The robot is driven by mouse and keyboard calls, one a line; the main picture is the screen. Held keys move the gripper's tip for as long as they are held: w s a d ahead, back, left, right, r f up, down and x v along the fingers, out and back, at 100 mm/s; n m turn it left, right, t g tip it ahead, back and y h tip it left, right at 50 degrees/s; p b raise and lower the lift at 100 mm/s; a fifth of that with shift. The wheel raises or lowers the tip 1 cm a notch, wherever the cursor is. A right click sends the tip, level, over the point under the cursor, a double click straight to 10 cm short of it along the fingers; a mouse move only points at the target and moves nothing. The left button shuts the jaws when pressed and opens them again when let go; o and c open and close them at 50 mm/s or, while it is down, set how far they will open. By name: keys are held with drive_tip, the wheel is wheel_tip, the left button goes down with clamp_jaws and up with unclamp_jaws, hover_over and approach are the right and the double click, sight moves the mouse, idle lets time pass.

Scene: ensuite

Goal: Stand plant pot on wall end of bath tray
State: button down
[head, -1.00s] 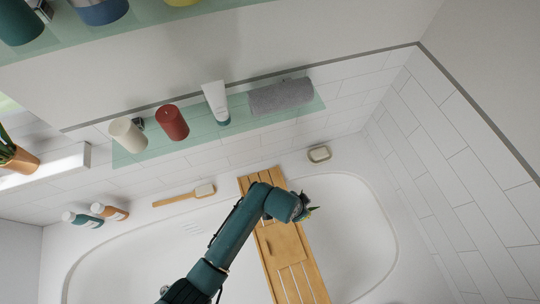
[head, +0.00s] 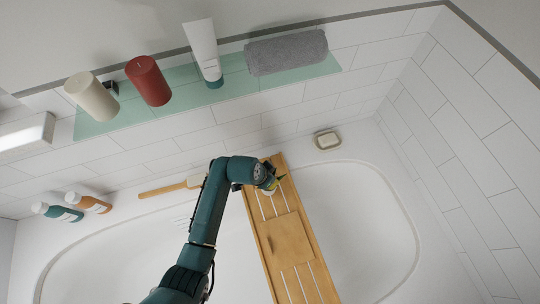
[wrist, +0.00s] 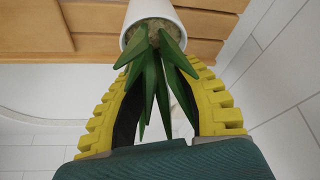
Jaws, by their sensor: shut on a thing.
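The plant pot (wrist: 153,12) is white, with pointed green leaves (wrist: 152,85). In the wrist view its rim faces my gripper (wrist: 162,72), whose yellow fingers are shut around the plant from both sides. In the head view my gripper (head: 270,184) is over the wall end of the wooden bath tray (head: 285,240), and my arm hides most of the pot. The tray lies across the bath, with slats and a solid middle panel. Wood also fills the top of the wrist view (wrist: 60,48). I cannot tell whether the pot touches the tray.
A wooden brush (head: 165,188) lies on the bath rim left of the tray, and a soap dish (head: 327,140) sits right of it. A glass shelf (head: 125,118) above holds candles, a tube and a grey towel (head: 286,52).

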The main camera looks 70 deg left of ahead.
drive_tip(key=shift+f, duration=0.1)
drive_tip(key=shift+f, duration=0.15)
drive_tip(key=c, duration=0.8)
unclamp_jaws()
drive_tip(key=shift+c, duration=0.2)
